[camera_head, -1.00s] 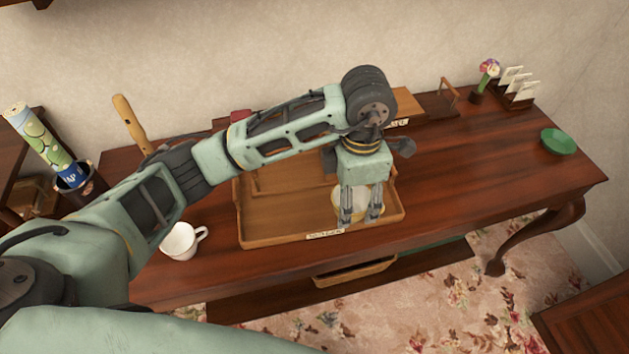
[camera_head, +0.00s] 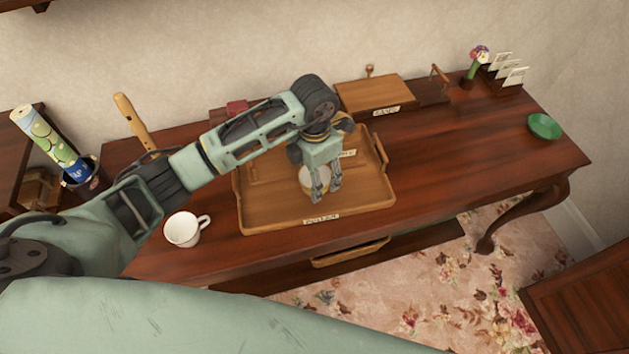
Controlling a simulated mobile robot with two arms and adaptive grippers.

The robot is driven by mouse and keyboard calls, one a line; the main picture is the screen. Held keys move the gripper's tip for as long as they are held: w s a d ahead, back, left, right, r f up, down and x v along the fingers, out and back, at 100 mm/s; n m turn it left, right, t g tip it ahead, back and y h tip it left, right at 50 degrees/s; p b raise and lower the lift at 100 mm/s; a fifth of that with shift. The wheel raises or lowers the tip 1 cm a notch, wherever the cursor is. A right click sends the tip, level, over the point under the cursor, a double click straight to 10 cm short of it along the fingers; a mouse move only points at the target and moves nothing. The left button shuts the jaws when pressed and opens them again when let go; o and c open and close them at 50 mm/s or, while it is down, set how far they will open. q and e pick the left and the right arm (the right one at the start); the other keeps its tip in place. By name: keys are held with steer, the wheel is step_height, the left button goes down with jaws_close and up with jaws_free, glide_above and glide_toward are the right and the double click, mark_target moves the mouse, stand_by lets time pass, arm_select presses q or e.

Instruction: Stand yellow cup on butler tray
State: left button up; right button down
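The yellow cup (camera_head: 308,180), pale inside with a yellowish side, is partly hidden behind the fingers of my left gripper (camera_head: 328,188). The gripper points down and appears shut on the cup's right side. The cup looks upright over the middle of the wooden butler tray (camera_head: 270,219). I cannot tell whether its base touches the tray floor. The tray lies on the dark wood table, with a label on its front edge and a raised handle at its right. My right gripper is not in view.
A white mug (camera_head: 183,230) stands left of the tray. A green dish (camera_head: 544,126) and a flower (camera_head: 477,62) are at the right. The table right of the tray is clear.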

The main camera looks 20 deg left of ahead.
arm_select(q)
step_height(320, 180, down, 3)
steer(key=shift+f+p, duration=0.1)
steer(key=shift+p, duration=0.55)
steer(key=shift+f, duration=0.45)
steer(key=shift+f, duration=0.15)
steer(key=o, duration=1.3)
steer(key=shift+c, duration=0.2)
